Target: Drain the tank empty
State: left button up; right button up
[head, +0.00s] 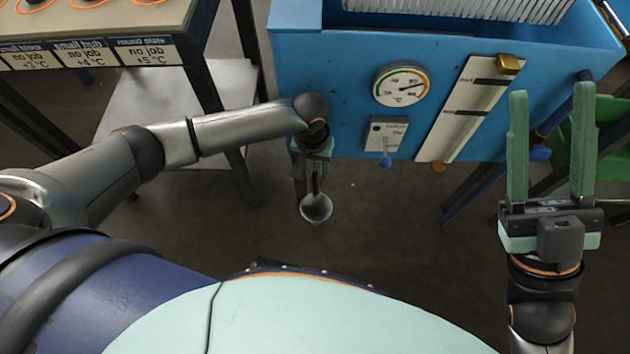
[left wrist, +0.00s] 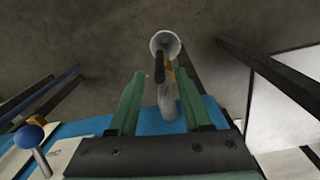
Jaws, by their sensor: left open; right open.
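The blue tank (head: 345,100) stands at the top of the head view, with a round dial and a tall white level strip (head: 465,110) on its front. A grey drain pipe with a round open mouth (head: 316,207) shows below my left gripper (head: 312,174). In the left wrist view, the pipe (left wrist: 168,105) and its mouth (left wrist: 166,43) lie between and beyond the open fingers of my left gripper (left wrist: 160,78). A dark handle (left wrist: 159,67) and a brass part (left wrist: 170,70) sit beside the pipe; contact cannot be told. My right gripper (head: 551,92) is open and empty, fingers up, at the right.
A small switch panel (head: 386,133) with a blue-knobbed lever (head: 386,160) is on the tank front. A table with labelled places (head: 90,52) stands upper left, beside a pale lower shelf (head: 150,95). A green bin (head: 607,140) is far right. The floor below the tank looks clear.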

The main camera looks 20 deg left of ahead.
aim_at(315, 179)
pick_arm(q)
notch_tip(315, 179, down, 4)
jog(key=shift+d+f+b, duration=0.1)
jog(key=shift+f+b, duration=0.15)
jog(key=shift+b, duration=0.55)
grip_shut()
dwell(0.9)
